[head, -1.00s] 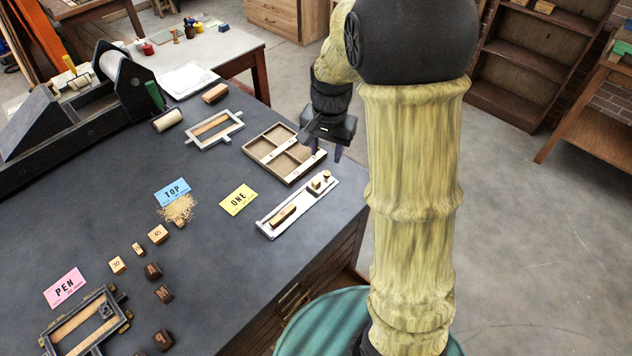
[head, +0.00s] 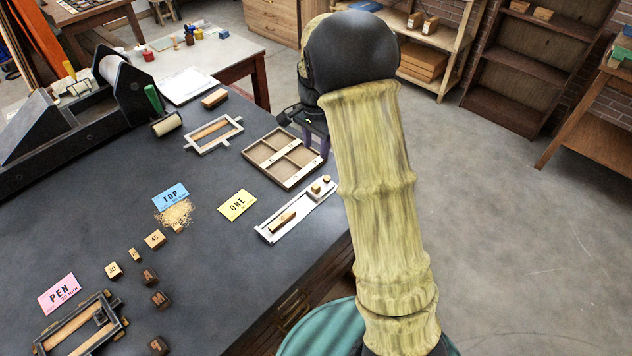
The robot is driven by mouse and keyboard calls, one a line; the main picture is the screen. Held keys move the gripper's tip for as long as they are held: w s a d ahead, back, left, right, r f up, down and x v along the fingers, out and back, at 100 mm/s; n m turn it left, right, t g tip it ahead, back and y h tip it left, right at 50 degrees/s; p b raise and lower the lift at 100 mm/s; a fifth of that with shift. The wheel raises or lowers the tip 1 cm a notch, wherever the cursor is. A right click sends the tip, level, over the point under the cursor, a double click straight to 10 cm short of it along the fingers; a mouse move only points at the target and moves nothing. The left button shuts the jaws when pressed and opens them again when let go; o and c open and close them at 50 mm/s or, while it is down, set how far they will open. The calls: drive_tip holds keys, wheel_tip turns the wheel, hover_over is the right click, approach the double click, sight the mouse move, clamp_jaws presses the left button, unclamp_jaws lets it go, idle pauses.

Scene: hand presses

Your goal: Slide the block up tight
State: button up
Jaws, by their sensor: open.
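A pale flat tray (head: 266,236) lies near the table's right edge. Small wooden blocks stand at the left: one marked 45 (head: 155,239), one marked 30 (head: 114,270) and several dark ones. Which block the task means I cannot tell. My gripper (head: 315,145) is beyond the tray, by the right corner of the divided box, open with dark purple fingers. My arm partly hides it.
A divided wooden box (head: 262,163) and a metal frame (head: 196,148) lie behind the tray. A dark press (head: 75,115) fills the table's far left.

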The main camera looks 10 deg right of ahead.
sight(316, 186)
wheel_tip(316, 186, down, 15)
drive_tip(key=p, duration=0.3)
drive_tip(key=shift+f, duration=0.15)
drive_tip(key=shift+c, duration=0.2)
clamp_jaws()
